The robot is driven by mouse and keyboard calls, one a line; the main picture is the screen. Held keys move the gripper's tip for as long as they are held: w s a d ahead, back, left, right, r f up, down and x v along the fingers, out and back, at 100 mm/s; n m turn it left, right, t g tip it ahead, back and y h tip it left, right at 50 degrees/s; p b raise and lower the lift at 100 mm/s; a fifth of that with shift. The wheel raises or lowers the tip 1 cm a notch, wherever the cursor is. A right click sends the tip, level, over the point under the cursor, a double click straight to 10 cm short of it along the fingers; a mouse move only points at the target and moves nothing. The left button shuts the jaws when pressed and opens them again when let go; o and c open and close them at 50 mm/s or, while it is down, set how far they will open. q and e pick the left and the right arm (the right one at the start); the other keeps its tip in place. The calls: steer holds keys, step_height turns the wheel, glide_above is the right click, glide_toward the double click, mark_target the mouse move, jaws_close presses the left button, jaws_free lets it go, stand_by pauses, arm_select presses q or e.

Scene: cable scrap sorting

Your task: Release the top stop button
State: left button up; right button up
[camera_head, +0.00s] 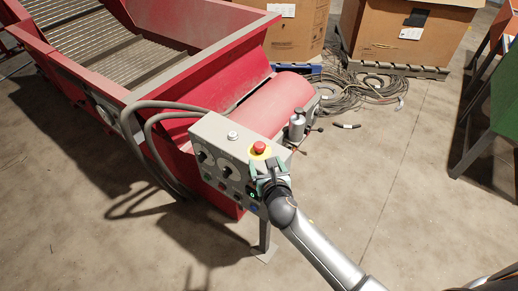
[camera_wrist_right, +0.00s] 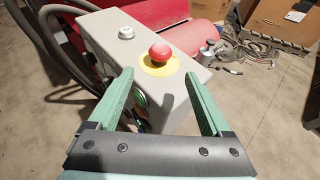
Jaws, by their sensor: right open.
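The top stop button is a red mushroom button (camera_head: 260,147) on a yellow disc, on top of the grey control box (camera_head: 222,133). In the right wrist view the red button (camera_wrist_right: 161,51) stands beyond and between the fingertips, untouched. My right gripper (camera_head: 268,168) is close in front of the button, at the box's front right. In the right wrist view my right gripper (camera_wrist_right: 157,83) has its two green fingers spread wide with nothing between them. The right arm partly covers the box's front face. My left gripper is not in view.
A white knob (camera_head: 233,135) sits on the box top, left of the button. Thick grey hoses (camera_head: 160,106) loop at the left. A grey cylinder (camera_head: 297,125) stands behind the box beside the red conveyor (camera_head: 265,105). Cable piles (camera_head: 370,90) and cartons lie behind.

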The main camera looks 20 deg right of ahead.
mark_target(261, 151)
steer(key=b+x, duration=0.2)
steer(key=x, duration=0.7)
steer(key=shift+w+f, duration=0.1)
steer(key=shift+w, duration=0.1)
steer(key=shift+c, duration=0.2)
jaws_close()
stand_by(0.5)
